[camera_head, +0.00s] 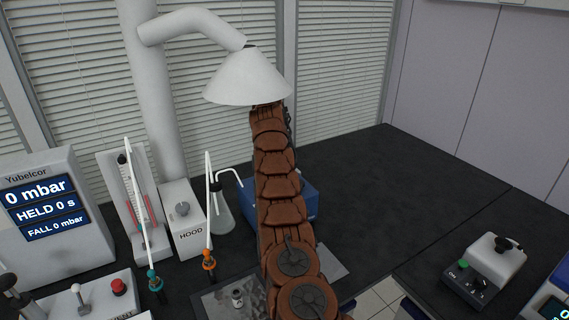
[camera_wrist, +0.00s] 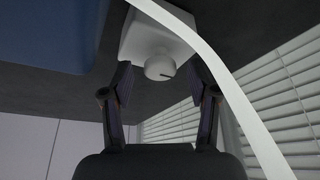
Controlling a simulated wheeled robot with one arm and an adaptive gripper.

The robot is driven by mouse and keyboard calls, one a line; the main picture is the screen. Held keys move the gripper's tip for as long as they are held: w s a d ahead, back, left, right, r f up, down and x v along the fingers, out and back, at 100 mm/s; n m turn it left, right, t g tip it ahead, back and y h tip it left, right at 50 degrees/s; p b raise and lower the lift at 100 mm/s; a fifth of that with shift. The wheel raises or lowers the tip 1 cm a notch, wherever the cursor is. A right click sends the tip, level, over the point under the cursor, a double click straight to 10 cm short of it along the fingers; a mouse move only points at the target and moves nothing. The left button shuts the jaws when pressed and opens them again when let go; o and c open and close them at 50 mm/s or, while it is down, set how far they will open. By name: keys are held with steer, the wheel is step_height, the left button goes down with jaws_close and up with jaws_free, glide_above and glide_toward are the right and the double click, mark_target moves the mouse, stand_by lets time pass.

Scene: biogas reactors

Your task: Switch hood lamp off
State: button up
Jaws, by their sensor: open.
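The white box labelled HOOD (camera_head: 190,237) stands on the dark bench at the left in the head view, with a round grey knob (camera_head: 182,209) on its sloped face. In the wrist view a white box (camera_wrist: 150,30) with a round knob (camera_wrist: 159,67), which looks like the same one, is ahead of my gripper (camera_wrist: 159,76). My gripper is open and empty; the knob appears between its fingertips, with no contact visible. In the head view my gripper is hidden behind my arm and the hood. The white conical hood (camera_head: 248,78) hangs above; whether its lamp is lit cannot be told.
A white tube (camera_wrist: 225,75) crosses close on the right in the wrist view. Beside the HOOD box are a glass flask (camera_head: 221,215), a flowmeter (camera_head: 135,195) and an orange-capped tube (camera_head: 209,261). A blue box (camera_head: 301,197) stands behind my arm. The bench at the back right is clear.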

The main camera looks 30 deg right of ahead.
steer(key=shift+f, duration=0.1)
steer(key=shift+f+n+b, duration=0.15)
steer(key=shift+n+b, duration=0.35)
steer(key=shift+b, duration=0.5)
steer(key=n+t+y+b, duration=0.1)
steer(key=n+b, duration=0.1)
steer(key=b, duration=0.1)
steer(key=shift+s+d+n, duration=0.1)
steer(key=shift+s+n, duration=0.05)
steer(key=shift+n, duration=0.15)
steer(key=shift+n+t+y+b, duration=0.35)
steer(key=shift+n+b, duration=0.5)
steer(key=shift+n, duration=0.35)
steer(key=shift+d+r+n+t+y, duration=0.1)
steer(key=shift+r+n+t+y, duration=0.2)
steer(key=shift+n, duration=0.5)
steer(key=shift+f, duration=0.1)
steer(key=shift+n, duration=0.3)
steer(key=shift+d+n+y+p, duration=0.1)
steer(key=shift+n+y+p, duration=0.25)
steer(key=shift+n+p, duration=0.3)
